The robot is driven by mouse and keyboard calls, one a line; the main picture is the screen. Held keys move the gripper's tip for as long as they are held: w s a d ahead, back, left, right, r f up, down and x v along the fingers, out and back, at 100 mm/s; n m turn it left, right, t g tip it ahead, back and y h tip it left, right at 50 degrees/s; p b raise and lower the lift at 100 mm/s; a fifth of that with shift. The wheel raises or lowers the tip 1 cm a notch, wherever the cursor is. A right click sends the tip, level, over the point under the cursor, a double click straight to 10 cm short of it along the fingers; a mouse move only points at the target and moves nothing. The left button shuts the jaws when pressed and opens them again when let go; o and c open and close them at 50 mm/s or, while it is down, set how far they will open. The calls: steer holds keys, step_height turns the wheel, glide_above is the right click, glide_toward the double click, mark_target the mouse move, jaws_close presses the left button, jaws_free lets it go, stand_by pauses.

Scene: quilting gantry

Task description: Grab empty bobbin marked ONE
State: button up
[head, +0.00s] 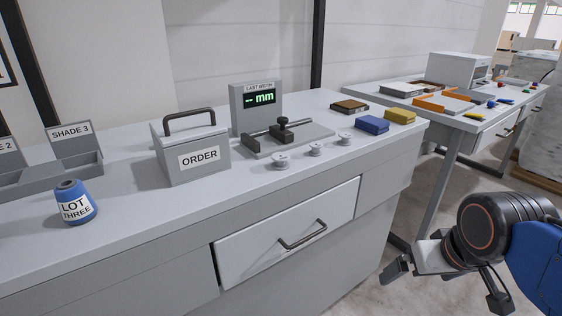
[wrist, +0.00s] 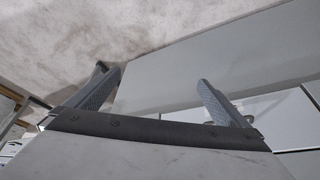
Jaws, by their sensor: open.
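Three small grey bobbins stand in a row on the grey worktop: the left bobbin (head: 280,162), the middle bobbin (head: 315,149) and the right bobbin (head: 345,138). Any marks on them are too small to read, so I cannot tell which is ONE. My gripper (head: 440,285) is at the lower right of the head view, in front of the cabinet and away from the bobbins. In the wrist view my gripper (wrist: 158,92) has its two fingers spread apart with nothing between them. No bobbin shows in the wrist view.
A width gauge (head: 290,137) stands behind the bobbins. An ORDER box (head: 190,152) and a blue LOT THREE cone (head: 75,202) are to the left. Blue (head: 372,125) and yellow (head: 400,116) blocks lie right. A closed drawer (head: 287,235) is below. A second table (head: 415,97) stands behind.

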steer(key=c, duration=0.4)
steer(key=shift+w+a+r, duration=0.1)
steer(key=shift+w+r, duration=0.1)
steer(key=shift+r, duration=0.1)
steer(key=c, duration=0.4)
steer(key=w+a+r+n, duration=0.1)
steer(key=w+r, duration=0.1)
steer(key=r, duration=0.1)
steer(key=w+a+r+n, duration=0.1)
steer(key=w+r, duration=0.1)
steer(key=r, duration=0.1)
steer(key=w+a+r+n+g, duration=0.1)
steer(key=w+r, duration=0.1)
steer(key=r, duration=0.1)
steer(key=shift+a+r, duration=0.25)
steer(key=shift+r, duration=0.15)
steer(key=c, duration=0.3)
step_height(320, 180, up, 25)
steer(key=n+g, duration=0.4)
steer(key=n, duration=0.9)
glide_above(281, 156)
step_height(281, 156, down, 18)
steer(key=shift+r, duration=0.15)
